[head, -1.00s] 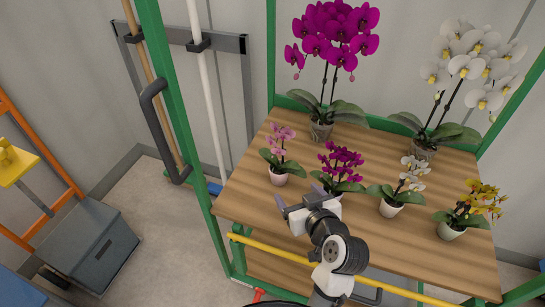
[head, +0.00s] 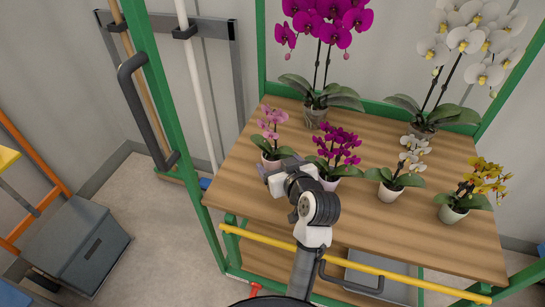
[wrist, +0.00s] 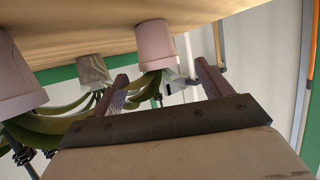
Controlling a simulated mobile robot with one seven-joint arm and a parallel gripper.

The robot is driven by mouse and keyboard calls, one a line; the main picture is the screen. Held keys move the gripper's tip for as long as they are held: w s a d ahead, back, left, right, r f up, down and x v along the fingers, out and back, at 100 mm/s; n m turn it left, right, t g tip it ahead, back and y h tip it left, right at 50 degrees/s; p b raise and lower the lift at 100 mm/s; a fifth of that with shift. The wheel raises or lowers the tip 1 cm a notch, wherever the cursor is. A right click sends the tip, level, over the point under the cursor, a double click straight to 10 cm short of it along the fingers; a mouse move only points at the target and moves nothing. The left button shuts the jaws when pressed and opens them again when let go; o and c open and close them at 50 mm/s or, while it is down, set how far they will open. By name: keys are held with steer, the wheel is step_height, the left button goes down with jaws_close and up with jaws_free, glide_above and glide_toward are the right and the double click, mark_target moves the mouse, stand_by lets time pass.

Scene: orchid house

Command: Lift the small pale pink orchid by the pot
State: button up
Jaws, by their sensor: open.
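The small pale pink orchid (head: 270,128) stands upright at the left of the wooden table, in a light pink pot partly hidden behind my gripper (head: 268,172). In the wrist view, which is upside down, its pot (wrist: 154,42) lies ahead, between the lines of the two fingers. My gripper (wrist: 161,73) is open and empty, and points at the pot from the front. A gap seems to remain between fingertips and pot; I cannot tell its exact size. The flowers are mostly out of the wrist view.
A small magenta orchid (head: 335,155) stands close on the right; its pot (wrist: 15,75) shows in the wrist view. Small white (head: 402,170) and yellow (head: 470,190) orchids stand further right. Tall magenta (head: 325,40) and white (head: 460,60) orchids stand behind. A yellow rail (head: 370,268) runs along the front.

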mark_target(274, 158)
steer(key=p+x, duration=0.1)
steer(key=x, duration=0.4)
steer(key=shift+w, duration=0.15)
steer(key=shift+c, duration=0.2)
steer(key=c, duration=1.1)
